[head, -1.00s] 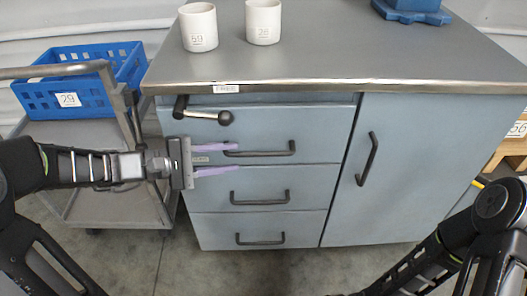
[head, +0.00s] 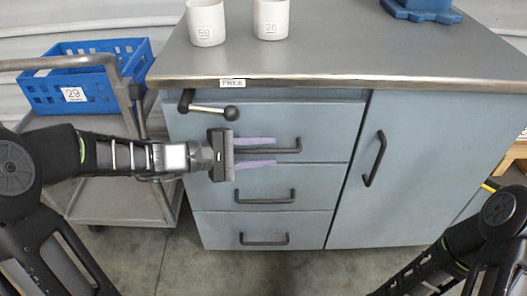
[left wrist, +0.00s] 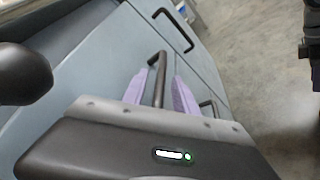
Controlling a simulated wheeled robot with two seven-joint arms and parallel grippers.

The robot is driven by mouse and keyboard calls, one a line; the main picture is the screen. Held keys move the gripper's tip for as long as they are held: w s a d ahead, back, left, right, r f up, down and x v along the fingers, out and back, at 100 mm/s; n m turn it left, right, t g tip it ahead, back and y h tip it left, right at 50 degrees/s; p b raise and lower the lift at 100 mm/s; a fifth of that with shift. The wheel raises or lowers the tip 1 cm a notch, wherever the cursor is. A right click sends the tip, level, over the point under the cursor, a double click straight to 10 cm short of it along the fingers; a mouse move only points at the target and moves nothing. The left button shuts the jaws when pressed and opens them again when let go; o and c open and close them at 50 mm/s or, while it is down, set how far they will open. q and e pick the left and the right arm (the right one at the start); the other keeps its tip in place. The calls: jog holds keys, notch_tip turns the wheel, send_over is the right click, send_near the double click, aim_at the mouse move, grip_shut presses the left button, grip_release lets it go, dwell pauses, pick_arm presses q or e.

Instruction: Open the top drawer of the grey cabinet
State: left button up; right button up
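The grey-blue cabinet (head: 343,185) stands in front of me with three drawers on its left side. The top drawer (head: 330,118) looks closed; its dark bar handle (head: 296,147) runs level across the front. My left gripper (head: 256,152) is open, its purple fingers above and below this handle. In the left wrist view the handle (left wrist: 159,82) lies between the two spread fingers (left wrist: 157,90), with gaps visible. A lever with a black knob (head: 231,113) sits on the front above the gripper. My right arm shows at lower right; its gripper is out of view.
Two lower drawer handles (head: 265,197) and a door handle (head: 375,158) stick out from the cabinet. White cups (head: 206,24) and a blue object (head: 422,12) stand on top. A cart (head: 120,200) with a blue crate (head: 110,88) stands close on the left.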

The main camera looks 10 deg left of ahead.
pick_arm(q)
jog(key=shift+c, duration=0.4)
grip_shut()
dwell(0.9)
